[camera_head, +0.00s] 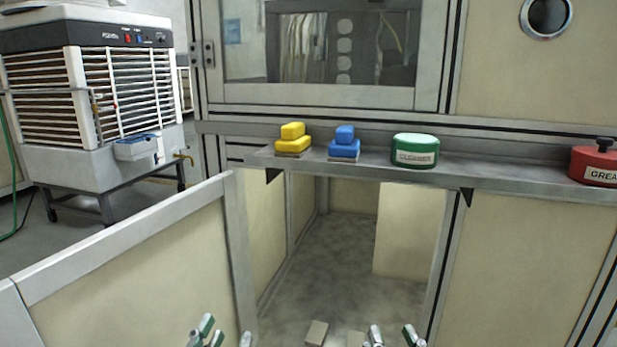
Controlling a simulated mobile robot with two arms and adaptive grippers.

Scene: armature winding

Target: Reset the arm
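My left gripper (222,336) shows only by its fingertips at the bottom edge, left of the middle. Its tips, with green and grey parts, stand apart with nothing seen between them. My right gripper (393,338) also shows only by its fingertips at the bottom edge, right of the middle. Its tips are apart and look empty. Both are low in front of the cabinet opening, well below the shelf. The arms and the rest of both grippers are out of view.
A metal shelf (520,181) holds a yellow block stack (292,139), a blue block stack (344,145), a green container (415,150) and a red grease container (597,165). A low panel (130,270) stands at left, before an air cooler (90,100). The opening's floor (325,260) looks mostly clear.

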